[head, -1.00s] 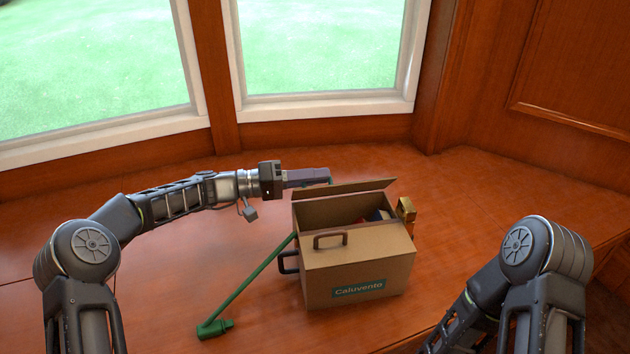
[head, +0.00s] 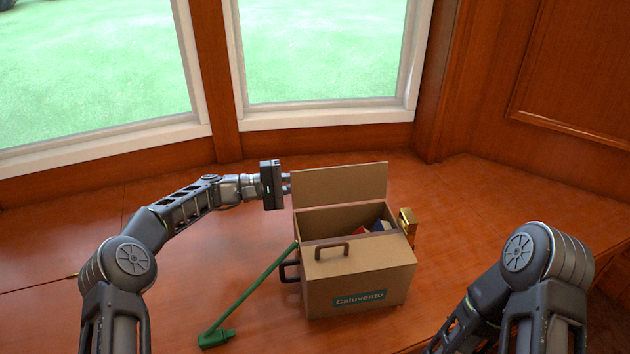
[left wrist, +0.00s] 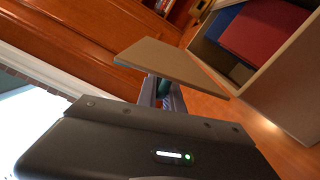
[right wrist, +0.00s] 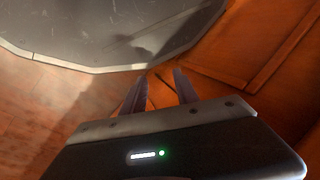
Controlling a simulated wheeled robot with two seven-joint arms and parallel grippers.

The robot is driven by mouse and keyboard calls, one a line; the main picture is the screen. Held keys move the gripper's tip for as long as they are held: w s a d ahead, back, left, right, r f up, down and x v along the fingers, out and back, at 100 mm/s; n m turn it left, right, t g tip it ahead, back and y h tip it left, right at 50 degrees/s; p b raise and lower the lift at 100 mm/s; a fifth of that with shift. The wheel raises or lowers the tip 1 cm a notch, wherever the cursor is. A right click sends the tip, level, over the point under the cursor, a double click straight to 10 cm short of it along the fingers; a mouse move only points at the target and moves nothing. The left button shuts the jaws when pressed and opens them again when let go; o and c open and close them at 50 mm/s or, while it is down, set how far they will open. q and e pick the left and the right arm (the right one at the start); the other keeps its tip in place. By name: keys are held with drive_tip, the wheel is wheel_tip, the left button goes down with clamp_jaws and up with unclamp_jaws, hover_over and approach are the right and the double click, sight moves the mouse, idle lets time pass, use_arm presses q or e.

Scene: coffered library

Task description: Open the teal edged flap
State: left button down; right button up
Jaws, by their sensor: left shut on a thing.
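The cardboard box (head: 392,288) stands on the wooden surface, with a teal "Caluvento" label on its front. Its rear flap (head: 340,183) stands up near vertical along the back edge. The flap's plain inner side faces the head view, and I cannot make out its teal edge there. My left gripper (head: 287,187) is shut on the flap at its left edge; the fingertips are partly hidden. The left wrist view shows the flap (left wrist: 172,60) at the fingers (left wrist: 163,93). My right gripper (right wrist: 160,88) is open and empty, seen only in the right wrist view.
Red and blue items (head: 376,227) lie inside the box. A brown handle (head: 332,251) is on the box's front top panel. A green long-handled tool (head: 250,290) leans on the box's left side. A gold object (head: 407,222) stands at the right. The surface farther right is clear.

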use_arm(q)
drive_tip(key=shift+w, duration=0.1)
idle(0.4)
drive_tip(key=c, duration=1.5)
unclamp_jaws()
drive_tip(key=shift+a, duration=0.15)
drive_tip(key=v, duration=0.7)
drive_tip(key=shift+a+p, duration=0.35)
